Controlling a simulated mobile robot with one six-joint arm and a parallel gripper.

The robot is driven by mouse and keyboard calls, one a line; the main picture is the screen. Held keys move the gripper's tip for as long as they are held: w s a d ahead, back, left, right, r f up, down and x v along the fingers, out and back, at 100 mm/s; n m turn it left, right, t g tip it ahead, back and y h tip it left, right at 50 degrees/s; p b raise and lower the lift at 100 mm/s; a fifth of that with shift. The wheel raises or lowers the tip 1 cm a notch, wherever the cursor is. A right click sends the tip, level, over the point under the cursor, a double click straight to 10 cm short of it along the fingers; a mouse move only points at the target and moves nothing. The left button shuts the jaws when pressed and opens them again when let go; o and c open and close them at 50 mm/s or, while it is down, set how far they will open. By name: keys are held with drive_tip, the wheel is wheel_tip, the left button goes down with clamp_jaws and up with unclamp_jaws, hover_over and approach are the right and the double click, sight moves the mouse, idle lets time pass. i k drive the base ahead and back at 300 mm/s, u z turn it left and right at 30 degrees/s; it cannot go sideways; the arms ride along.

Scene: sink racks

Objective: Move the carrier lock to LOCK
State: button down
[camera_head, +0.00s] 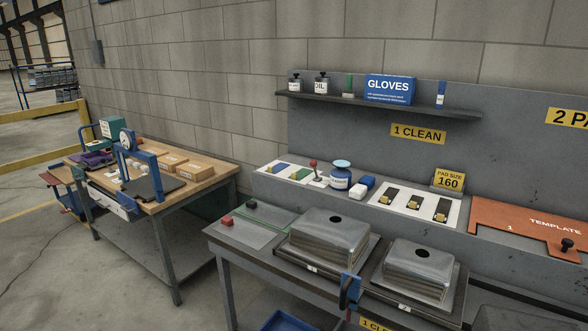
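I cannot tell for sure which part is the carrier lock, and no LOCK mark is readable. Two upturned steel basins, the left basin (328,238) and the right basin (418,268), sit on dark carriers on the grey bench. A blue bracket with a dark handle (347,291) stands at the bench front between the two carriers. A small lever with a red ball (313,163) stands upright on the back ledge. A red block (227,220) lies on a grey plate at the bench's left end. My gripper is not in view.
The ledge holds a blue-lidded jar (341,176), a white card with several black-and-yellow pieces (415,205) and an orange template (530,228). A shelf (380,105) carries bottles and a gloves box (389,89). A wooden-topped table (205,175) stands left; floor shows between.

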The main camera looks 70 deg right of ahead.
sight(314, 163)
drive_tip(key=z, duration=0.2)
drive_tip(key=i, duration=0.85)
drive_tip(key=z, duration=0.25)
